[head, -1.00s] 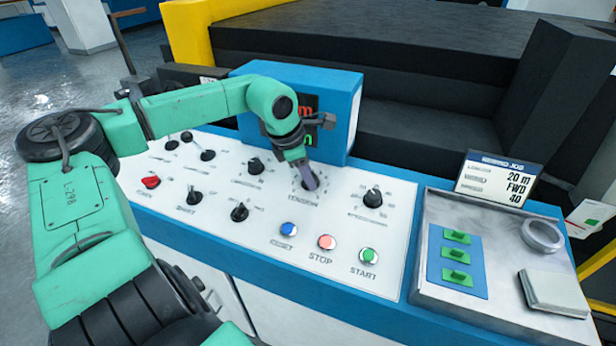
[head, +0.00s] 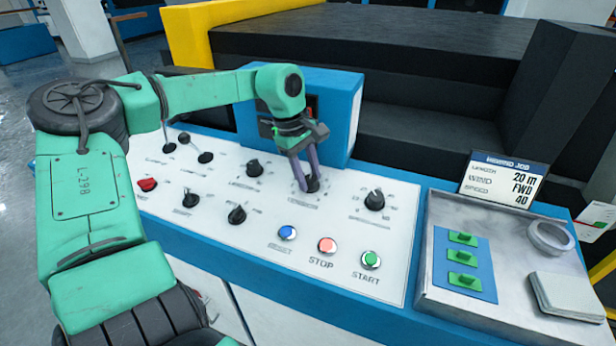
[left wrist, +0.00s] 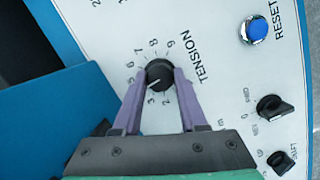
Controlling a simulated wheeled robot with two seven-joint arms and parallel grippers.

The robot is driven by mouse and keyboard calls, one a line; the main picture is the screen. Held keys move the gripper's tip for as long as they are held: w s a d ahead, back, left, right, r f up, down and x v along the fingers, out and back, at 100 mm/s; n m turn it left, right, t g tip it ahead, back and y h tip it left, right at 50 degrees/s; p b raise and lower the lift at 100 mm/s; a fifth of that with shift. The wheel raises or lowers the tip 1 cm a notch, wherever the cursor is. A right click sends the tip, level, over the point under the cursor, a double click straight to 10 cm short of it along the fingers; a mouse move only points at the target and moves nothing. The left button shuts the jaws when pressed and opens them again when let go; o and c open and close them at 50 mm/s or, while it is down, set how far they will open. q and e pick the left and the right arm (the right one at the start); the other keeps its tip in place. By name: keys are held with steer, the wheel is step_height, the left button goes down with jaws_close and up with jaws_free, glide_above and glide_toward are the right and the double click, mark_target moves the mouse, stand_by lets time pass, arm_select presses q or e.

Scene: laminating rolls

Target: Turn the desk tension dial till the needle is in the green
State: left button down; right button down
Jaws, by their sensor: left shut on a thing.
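The black tension dial (left wrist: 159,74) stands between the two purple fingers of my left gripper (left wrist: 159,80) in the left wrist view, with numbers around it and the word TENSION beside it. Its white line points down-left, just past the 3. In the head view my left gripper (head: 307,186) reaches down onto the white desk panel (head: 330,215), shut on the dial (head: 312,185). The display on the blue box (head: 342,110) is mostly hidden behind my left wrist, and no needle or green zone can be made out. My right gripper is not in view.
Other black knobs stand close by, one to the right (head: 374,200) and one to the left (head: 254,167). In front are a blue RESET button (head: 288,233), a red STOP button (head: 327,245) and a green START button (head: 370,260). A metal tray (head: 433,225) is at the right.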

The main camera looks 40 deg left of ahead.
arm_select(q)
steer(key=shift+m+g, duration=0.3)
steer(key=shift+m, duration=1.2)
steer(key=shift+c, duration=2.2)
jaws_free()
steer(key=v, duration=1.4)
steer(key=shift+r, duration=0.35)
steer(key=shift+w, duration=0.15)
